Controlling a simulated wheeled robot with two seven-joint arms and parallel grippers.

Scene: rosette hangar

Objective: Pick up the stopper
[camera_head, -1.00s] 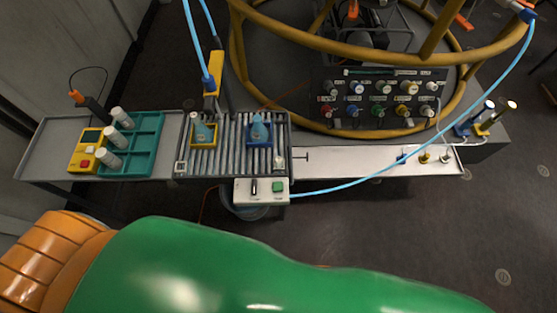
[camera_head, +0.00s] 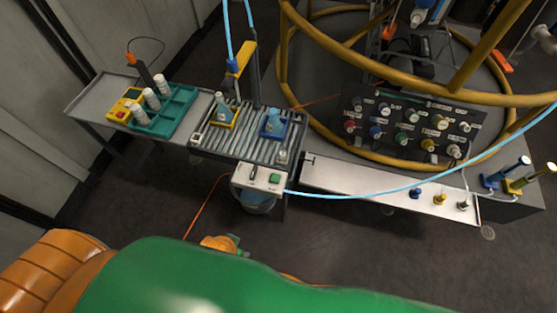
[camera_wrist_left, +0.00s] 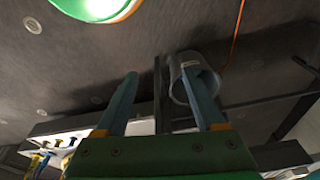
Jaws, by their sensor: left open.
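Three small stopper-like pieces, blue (camera_head: 415,193), yellow (camera_head: 440,199) and grey (camera_head: 463,206), stand apart on a long white shelf (camera_head: 350,184) at the right. I cannot tell which one is the stopper. Small blue and yellow pieces on a pale shelf also show at the lower left of the left wrist view. My left gripper (camera_wrist_left: 161,78) is open, with nothing between its blue fingers. It is well away from the shelf pieces. In the head view my green arm hides most of it. My right gripper is not in view.
A grey bucket (camera_wrist_left: 188,78) is beyond the right finger. A roller table (camera_head: 240,144) carries two flasks in yellow and blue holders. A teal rack (camera_head: 168,115) holds white vials. A blue hose (camera_head: 370,194) crosses above the shelf. A yellow ring frame (camera_head: 400,90) stands behind.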

